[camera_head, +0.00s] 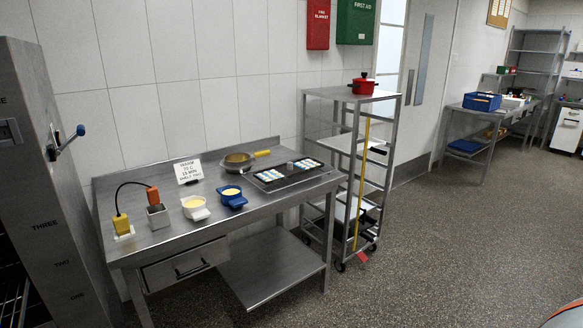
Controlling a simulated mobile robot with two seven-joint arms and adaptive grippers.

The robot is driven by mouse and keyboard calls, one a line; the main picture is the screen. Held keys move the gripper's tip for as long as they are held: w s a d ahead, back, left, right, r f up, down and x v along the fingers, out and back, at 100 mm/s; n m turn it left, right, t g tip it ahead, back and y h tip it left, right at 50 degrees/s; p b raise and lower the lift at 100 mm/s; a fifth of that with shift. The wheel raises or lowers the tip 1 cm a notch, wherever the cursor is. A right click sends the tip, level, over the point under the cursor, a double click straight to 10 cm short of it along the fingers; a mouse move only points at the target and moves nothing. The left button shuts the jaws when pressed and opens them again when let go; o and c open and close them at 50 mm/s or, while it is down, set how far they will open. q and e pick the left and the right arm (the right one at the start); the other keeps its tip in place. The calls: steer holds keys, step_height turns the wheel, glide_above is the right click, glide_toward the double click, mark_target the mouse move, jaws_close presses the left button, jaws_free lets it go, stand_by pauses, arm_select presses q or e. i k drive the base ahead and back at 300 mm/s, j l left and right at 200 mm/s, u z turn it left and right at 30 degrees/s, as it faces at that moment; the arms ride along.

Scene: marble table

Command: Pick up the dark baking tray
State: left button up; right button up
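The dark baking tray (289,179) lies flat on the right end of the steel table (190,246). Two groups of small white-and-blue pieces (268,175) and a small grey round item (290,165) appear on the tray. The tray's right end is close to the table's right edge. Neither of my grippers is in view.
A wheeled rack (345,150) holding a red pot (363,84) stands right.

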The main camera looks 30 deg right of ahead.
mark_target(274, 174)
steer(key=i+l, duration=0.2)
steer(key=l, duration=0.15)
steer(key=i+l+u, duration=0.1)
steer(key=l, duration=0.3)
steer(key=i+l, duration=0.4)
steer(key=l, duration=0.35)
steer(key=i+l+u, duration=0.1)
steer(key=l, duration=0.25)
steer(key=i, duration=0.1)
